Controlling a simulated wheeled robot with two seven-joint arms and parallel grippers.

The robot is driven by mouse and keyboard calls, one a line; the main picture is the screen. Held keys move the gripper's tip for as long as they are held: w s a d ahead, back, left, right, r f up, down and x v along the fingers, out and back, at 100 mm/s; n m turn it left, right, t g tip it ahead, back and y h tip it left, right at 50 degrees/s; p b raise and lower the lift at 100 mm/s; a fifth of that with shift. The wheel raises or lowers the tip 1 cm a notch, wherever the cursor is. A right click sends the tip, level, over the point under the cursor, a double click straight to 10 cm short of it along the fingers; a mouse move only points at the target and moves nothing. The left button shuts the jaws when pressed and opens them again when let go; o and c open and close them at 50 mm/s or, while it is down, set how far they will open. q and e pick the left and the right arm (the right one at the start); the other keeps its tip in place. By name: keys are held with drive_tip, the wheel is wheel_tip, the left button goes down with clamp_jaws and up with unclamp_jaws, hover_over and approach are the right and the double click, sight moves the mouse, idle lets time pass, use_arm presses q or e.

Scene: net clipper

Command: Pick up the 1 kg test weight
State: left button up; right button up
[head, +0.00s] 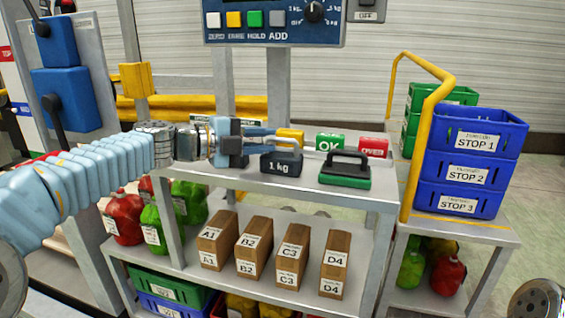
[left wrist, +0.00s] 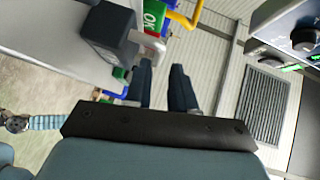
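The 1 kg test weight (head: 281,165) is a dark grey block with a handle and a white "1 kg" label. It stands upright on the grey top shelf (head: 235,180). My left gripper (head: 272,137) reaches in from the left, just above and behind the weight. In the left wrist view the two fingers (left wrist: 162,68) are apart with nothing between them. There the weight (left wrist: 108,30) lies to the left of the fingers, apart from them. My right gripper is not in view.
A green pad with a black handle (head: 345,169) sits right of the weight. A green OK block (head: 330,142) and a red block (head: 373,147) stand behind. A scale display (head: 273,22) hangs above. Blue crates (head: 472,170) and a yellow rail (head: 424,130) are at right.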

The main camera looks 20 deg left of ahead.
sight(279, 140)
use_arm(q)
drive_tip(key=x, duration=0.5)
drive_tip(key=shift+w+f, duration=0.15)
drive_tip(key=shift+f, duration=0.05)
clamp_jaws()
idle(1.1)
